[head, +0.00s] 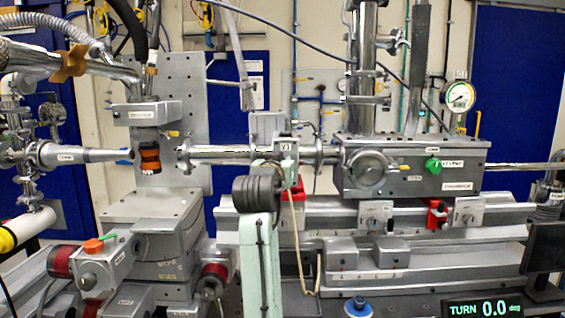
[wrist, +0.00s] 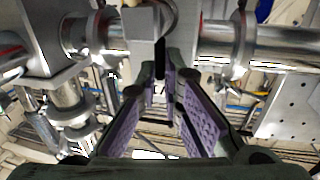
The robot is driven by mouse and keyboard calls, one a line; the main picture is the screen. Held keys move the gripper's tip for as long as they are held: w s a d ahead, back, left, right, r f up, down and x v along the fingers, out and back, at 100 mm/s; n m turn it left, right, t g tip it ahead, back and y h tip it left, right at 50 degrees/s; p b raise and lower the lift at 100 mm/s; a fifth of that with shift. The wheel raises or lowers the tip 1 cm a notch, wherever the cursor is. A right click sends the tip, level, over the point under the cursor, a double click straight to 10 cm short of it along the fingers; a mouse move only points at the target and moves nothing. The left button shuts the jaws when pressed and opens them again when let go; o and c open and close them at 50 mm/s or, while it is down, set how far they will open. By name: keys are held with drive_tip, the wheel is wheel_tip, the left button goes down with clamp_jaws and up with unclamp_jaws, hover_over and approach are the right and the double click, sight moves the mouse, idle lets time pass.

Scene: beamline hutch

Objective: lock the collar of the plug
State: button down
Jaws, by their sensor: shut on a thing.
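My gripper (wrist: 166,80) reaches away from the wrist camera, its two purple-padded fingers drawing together at the far end. It is shut on a small dark piece (wrist: 160,58), which I take to be the plug's collar; the tips hide most of it. The grasp is hidden there. A display (head: 483,308) reads TURN 0.0 deg.
The metal beam pipe (head: 225,152) runs on both sides of the grey box. A grey instrument housing (head: 410,166) with a green knob stands to the right, above a rail. A perforated plate (head: 185,90) and a stage with an orange-black cylinder (head: 149,157) stand left.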

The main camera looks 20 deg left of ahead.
drive_tip(key=shift+r, duration=0.1)
drive_tip(key=c, duration=1.7)
unclamp_jaws()
drive_tip(key=s, duration=0.8)
drive_tip(key=s+d, duration=0.1)
drive_tip(key=s, duration=0.3)
